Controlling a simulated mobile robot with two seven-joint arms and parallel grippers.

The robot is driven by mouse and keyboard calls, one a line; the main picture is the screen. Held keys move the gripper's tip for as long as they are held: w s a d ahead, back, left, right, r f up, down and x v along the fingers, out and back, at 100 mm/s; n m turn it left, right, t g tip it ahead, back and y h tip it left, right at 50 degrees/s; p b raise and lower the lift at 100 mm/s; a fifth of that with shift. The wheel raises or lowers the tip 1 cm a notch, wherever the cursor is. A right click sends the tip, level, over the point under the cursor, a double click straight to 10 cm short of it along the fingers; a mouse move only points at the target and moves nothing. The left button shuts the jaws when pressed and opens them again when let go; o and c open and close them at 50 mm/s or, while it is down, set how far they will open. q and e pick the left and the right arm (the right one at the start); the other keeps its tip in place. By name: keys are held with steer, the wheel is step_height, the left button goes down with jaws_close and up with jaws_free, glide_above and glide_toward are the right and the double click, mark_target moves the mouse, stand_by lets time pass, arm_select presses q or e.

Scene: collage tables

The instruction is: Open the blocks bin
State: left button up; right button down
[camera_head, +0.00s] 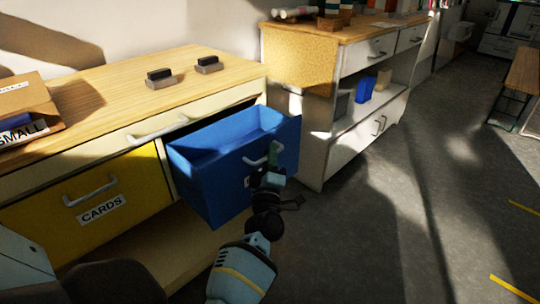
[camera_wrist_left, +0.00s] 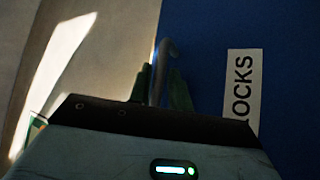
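The blue blocks bin (camera_head: 200,185) is pulled out like a drawer from under the wooden top and shows its hollow inside. Its label reads "OCKS" in the left wrist view (camera_wrist_left: 241,85), with the rest hidden. My left gripper (camera_head: 271,158) is at the bin's front. Its green fingers (camera_wrist_left: 160,88) lie on both sides of the grey bin handle (camera_wrist_left: 163,58) and appear shut on it. The gripper hides most of the label and part of the handle in the head view. My right gripper is not in view.
A yellow cards bin (camera_head: 130,190) sits shut left of the blue bin. Two dark blocks on grey bases (camera_head: 160,78) and a cardboard box (camera_head: 25,98) stand on the wooden top (camera_head: 110,95). A white cabinet (camera_head: 320,145) stands to the right. The grey floor in front is clear.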

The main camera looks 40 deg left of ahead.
arm_select(q)
steer(key=v, duration=0.8)
steer(key=shift+p, duration=0.4)
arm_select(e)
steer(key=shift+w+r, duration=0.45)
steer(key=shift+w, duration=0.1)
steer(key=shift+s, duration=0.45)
